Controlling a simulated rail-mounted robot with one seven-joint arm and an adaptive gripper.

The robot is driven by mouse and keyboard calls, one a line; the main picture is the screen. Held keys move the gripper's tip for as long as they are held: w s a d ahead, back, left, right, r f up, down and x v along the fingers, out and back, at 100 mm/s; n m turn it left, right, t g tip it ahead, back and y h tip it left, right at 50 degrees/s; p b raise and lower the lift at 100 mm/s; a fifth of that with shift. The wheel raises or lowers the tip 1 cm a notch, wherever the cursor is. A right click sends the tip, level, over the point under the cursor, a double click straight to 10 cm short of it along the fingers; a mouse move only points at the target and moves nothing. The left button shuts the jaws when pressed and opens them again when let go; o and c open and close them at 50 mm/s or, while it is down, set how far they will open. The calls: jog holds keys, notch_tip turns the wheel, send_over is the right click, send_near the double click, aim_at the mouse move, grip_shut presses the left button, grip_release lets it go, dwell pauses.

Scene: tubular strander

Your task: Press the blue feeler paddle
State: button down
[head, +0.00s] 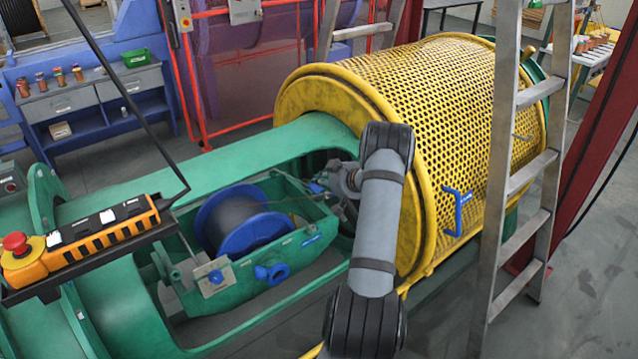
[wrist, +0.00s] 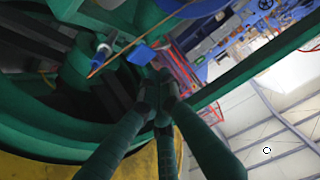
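The blue feeler paddle (wrist: 143,54) shows in the wrist view as a small flat blue plate just beyond my fingertips. My gripper (wrist: 161,82) has its dark fingers drawn together at the tips, with nothing visible between them. The tips lie just below and right of the paddle in the picture; I cannot tell whether they touch it. In the head view my gripper (head: 346,180) is inside the green cradle opening, beside the yellow drum's rim. A small blue part (head: 316,188) left of it may be the paddle, partly hidden.
A blue spool (head: 240,222) of dark wire sits in the green cradle (head: 300,245). An orange-brown wire (wrist: 122,53) runs close to the paddle. The perforated yellow guard (head: 450,95) and a ladder (head: 515,190) stand to the right.

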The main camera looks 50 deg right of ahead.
jog(key=shift+w+d+f, duration=0.1)
jog(key=shift+w+f, duration=0.15)
jog(key=shift+f, duration=0.8)
notch_tip(320, 180, down, 11)
jog(key=s+b, duration=0.2)
jog(key=b, duration=0.5)
jog(key=shift+s+a, duration=0.2)
jog(key=shift+a, duration=0.25)
jog(key=shift+r, duration=0.1)
jog(key=p+v, duration=0.1)
jog(key=v, duration=1.2)
jog(key=shift+s, duration=0.3)
